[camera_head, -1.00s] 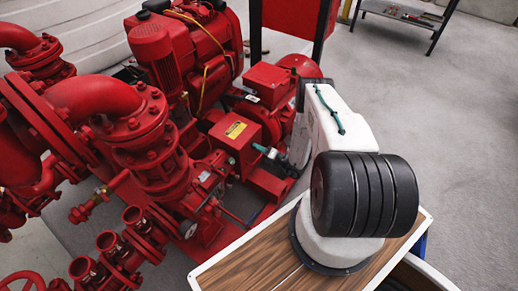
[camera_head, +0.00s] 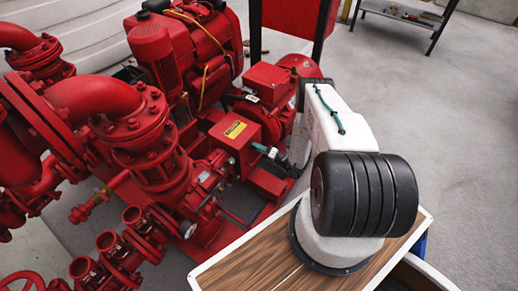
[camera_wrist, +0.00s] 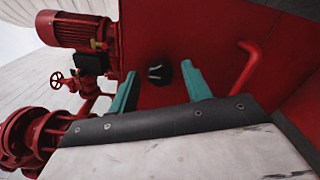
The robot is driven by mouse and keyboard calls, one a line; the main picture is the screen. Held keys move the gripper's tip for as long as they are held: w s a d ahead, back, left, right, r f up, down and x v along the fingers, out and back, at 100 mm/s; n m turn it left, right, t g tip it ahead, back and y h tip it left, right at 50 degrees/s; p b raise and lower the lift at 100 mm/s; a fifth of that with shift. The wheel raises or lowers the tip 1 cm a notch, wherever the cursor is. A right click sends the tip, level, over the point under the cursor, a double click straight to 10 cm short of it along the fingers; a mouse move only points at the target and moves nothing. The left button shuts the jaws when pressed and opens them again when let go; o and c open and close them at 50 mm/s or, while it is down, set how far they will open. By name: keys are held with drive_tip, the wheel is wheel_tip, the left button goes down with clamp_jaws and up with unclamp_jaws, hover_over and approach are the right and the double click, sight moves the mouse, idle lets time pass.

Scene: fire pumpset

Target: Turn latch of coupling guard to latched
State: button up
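The coupling guard is a red box with a yellow label (camera_head: 231,142) in the middle of the pumpset. In the wrist view, its red face (camera_wrist: 150,45) fills the centre. A small black knob (camera_wrist: 159,74), which looks like the latch, sits on that face. My gripper (camera_wrist: 160,82) has two teal fingers spread apart, with the knob showing between and beyond them. I see no contact with the knob. In the head view, my gripper (camera_head: 262,149) is at the guard's right side, where the latch is hidden. The latch's turn position is unclear.
A red bent bar (camera_wrist: 245,68) stands out to the right of the knob. Red pipes and flanges (camera_head: 135,125) crowd the left, and a ribbed red motor (camera_head: 155,55) stands behind. Open grey floor (camera_head: 440,120) lies to the right, with a low bench (camera_head: 405,15) at the back.

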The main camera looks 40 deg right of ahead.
drive_tip(key=v, duration=0.7)
drive_tip(key=shift+s, duration=0.35)
drive_tip(key=shift+d, duration=0.1)
